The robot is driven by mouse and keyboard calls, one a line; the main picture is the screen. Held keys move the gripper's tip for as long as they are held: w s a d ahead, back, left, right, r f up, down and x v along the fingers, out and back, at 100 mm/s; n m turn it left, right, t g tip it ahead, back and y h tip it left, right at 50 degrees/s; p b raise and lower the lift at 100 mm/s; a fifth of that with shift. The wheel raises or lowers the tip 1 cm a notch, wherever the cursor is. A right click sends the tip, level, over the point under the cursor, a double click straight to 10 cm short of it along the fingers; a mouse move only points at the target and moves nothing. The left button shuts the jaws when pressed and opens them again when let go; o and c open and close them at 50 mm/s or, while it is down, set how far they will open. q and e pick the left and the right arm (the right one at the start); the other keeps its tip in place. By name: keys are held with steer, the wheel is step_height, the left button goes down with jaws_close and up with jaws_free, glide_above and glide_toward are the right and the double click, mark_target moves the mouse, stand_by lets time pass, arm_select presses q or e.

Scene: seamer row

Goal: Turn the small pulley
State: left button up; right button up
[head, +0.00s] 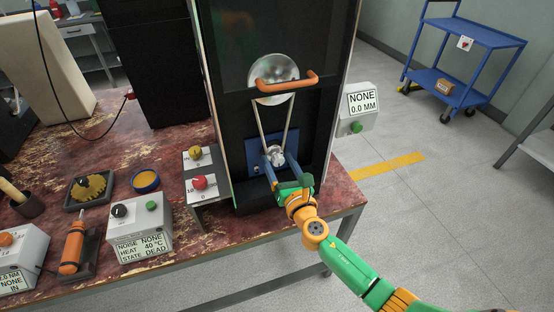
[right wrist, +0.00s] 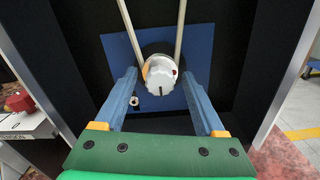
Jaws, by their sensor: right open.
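The small pulley (head: 276,154) is a silvery round wheel on a blue plate (head: 254,158), low inside the black cabinet. In the right wrist view the small pulley (right wrist: 160,75) has a notched rim, a dark mark on its face, and an orange and a red spot at its sides. A pale belt (head: 261,120) runs from it up to the large metal pulley (head: 273,70). My right gripper (head: 281,160) is open, its blue fingers on either side of the small pulley with gaps showing in the right wrist view (right wrist: 166,78). My left gripper is not in view.
An orange handle (head: 287,82) crosses in front of the large pulley. Yellow (head: 195,153) and red (head: 199,182) knobs stand left of the cabinet. A display box (head: 361,104) is at its right. Cabinet side walls flank my gripper.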

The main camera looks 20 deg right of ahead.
steer(key=shift+w+f, duration=0.15)
steer(key=shift+w, duration=0.8)
steer(key=shift+s, duration=0.1)
steer(key=shift+c, duration=0.9)
steer(key=c, duration=0.9)
